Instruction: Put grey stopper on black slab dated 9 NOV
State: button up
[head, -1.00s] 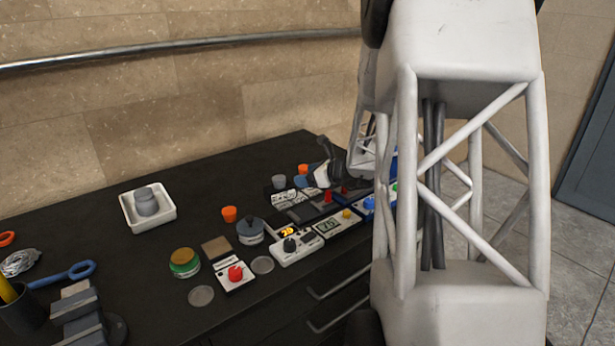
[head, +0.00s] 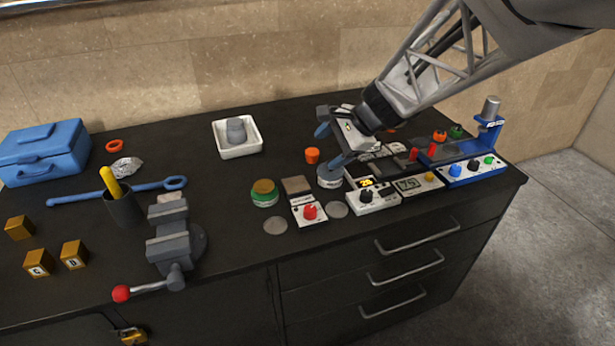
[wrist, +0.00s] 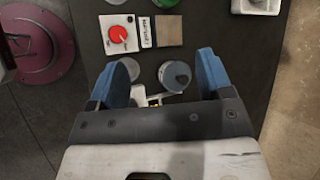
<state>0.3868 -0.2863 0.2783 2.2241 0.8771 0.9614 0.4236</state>
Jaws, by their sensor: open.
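I cannot make out the grey stopper now in the head view; my arm covers the area where a small grey piece stood in the earlier frame. Dark slabs (head: 388,166) lie partly hidden under my arm, with small pale labels too small to read. My gripper (head: 330,145) is open above the table, close to a grey jar with a dark lid (head: 330,176). In the wrist view my gripper's blue fingers (wrist: 165,76) are spread on either side of the jar (wrist: 175,76), with nothing held between them. No date is readable.
An orange stopper (head: 312,156) stands near the fingers. The table left of the white dish has free room.

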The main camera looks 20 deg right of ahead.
jog(key=s+a+r+n+g+h, duration=0.1)
jog(key=s+a+n+h, duration=0.2)
jog(key=s+n, duration=0.4)
jog(key=s+a+r+n+g+h, duration=0.1)
jog(key=s+a+n+h, duration=0.2)
jog(key=s, duration=1.1)
jog(key=shift+s+a+r+n+h, duration=0.3)
jog(key=shift+a+n, duration=0.85)
jog(key=shift+n, duration=1.45)
jog(key=shift+w+f, duration=0.1)
